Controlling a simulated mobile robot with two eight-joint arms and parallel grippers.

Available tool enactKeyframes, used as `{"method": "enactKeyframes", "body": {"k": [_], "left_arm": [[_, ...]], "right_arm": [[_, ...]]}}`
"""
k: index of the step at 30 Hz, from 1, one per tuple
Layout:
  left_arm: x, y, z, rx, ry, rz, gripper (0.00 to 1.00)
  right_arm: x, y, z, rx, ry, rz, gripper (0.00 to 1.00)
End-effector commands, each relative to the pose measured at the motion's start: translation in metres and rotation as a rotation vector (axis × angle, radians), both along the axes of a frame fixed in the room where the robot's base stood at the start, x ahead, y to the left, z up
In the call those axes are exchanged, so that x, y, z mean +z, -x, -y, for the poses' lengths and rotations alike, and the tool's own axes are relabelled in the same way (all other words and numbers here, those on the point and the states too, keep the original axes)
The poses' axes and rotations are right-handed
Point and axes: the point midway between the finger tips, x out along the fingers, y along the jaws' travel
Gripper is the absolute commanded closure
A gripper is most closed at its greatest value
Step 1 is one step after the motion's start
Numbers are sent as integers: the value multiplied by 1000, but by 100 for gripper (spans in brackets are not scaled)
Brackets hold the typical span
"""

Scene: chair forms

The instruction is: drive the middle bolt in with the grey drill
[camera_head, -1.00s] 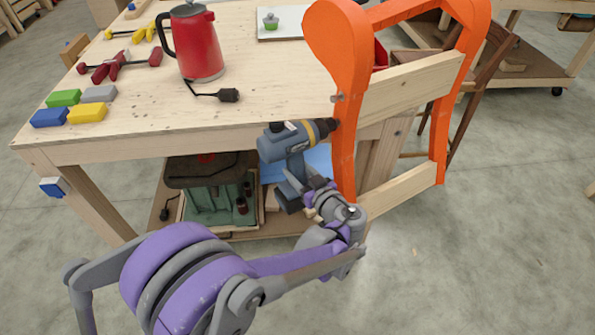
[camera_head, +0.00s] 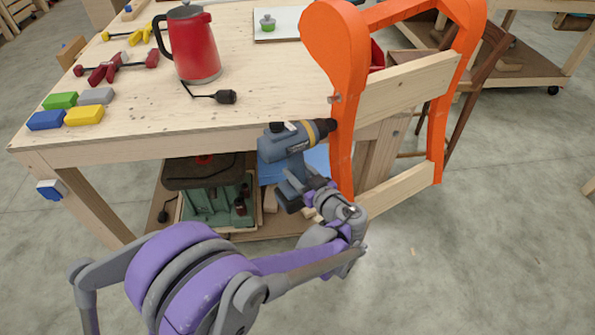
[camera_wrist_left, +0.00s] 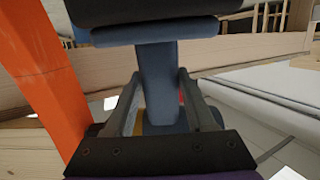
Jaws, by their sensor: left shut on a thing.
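The grey drill (camera_head: 287,143) has a yellow ring and a dark chuck. My left gripper (camera_head: 292,183) is shut on its handle, which also shows between the fingers in the left wrist view (camera_wrist_left: 159,85). The drill is roughly level, with its chuck pointing right at the near side of the orange chair form (camera_head: 346,150). The chuck end is at or very close to the orange edge; I cannot tell whether it touches. One bolt (camera_head: 335,98) shows on the orange side above the chuck. The middle bolt is not clearly visible near the drill tip. My right gripper is not in view.
The wooden workbench (camera_head: 150,115) carries a red kettle (camera_head: 190,50), coloured blocks (camera_head: 84,116), and red clamps (camera_head: 110,68). A green toolbox (camera_head: 215,205) stands on the shelf below. Wooden rails (camera_head: 408,85) join the chair sides.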

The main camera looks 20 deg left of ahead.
Motion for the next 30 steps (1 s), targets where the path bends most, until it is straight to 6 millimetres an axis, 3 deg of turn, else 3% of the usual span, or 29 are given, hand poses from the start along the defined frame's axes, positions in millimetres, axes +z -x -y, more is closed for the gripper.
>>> {"method": "enactKeyframes", "body": {"k": [11,30], "left_arm": [[2,2,-2,1,-4,1,100],[2,24,-17,1,-4,1,100]], "right_arm": [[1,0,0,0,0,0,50],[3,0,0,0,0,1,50]]}}
